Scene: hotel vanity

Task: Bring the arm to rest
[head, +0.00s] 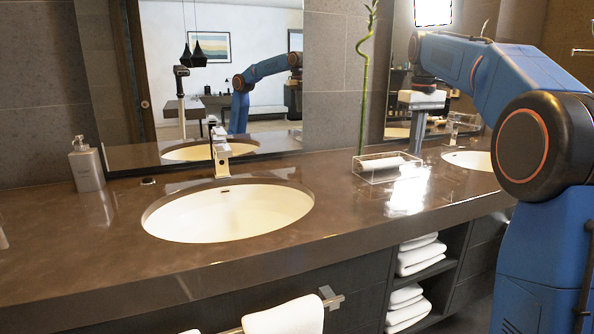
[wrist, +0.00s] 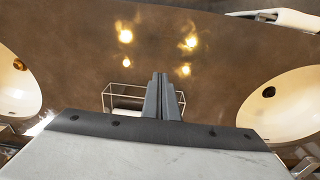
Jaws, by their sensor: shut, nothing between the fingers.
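My gripper (head: 419,133) hangs pointing down above the brown counter (head: 330,215), at the right in the head view. It is between the two sinks, close to a clear tray. In the wrist view my gripper (wrist: 163,78) has its two dark fingers together with nothing between them. My blue arm reaches in from the right edge of the head view. The head view does not show clearly how far the fingertips are above the counter.
The clear tray (head: 370,176) holds a white roll; a green stalk rises beside it. The left sink (head: 230,212) and right sink (head: 470,160) flank my gripper. A soap bottle (head: 87,165) stands far left. Mirrors back the counter. Towels (head: 420,255) fill shelves below.

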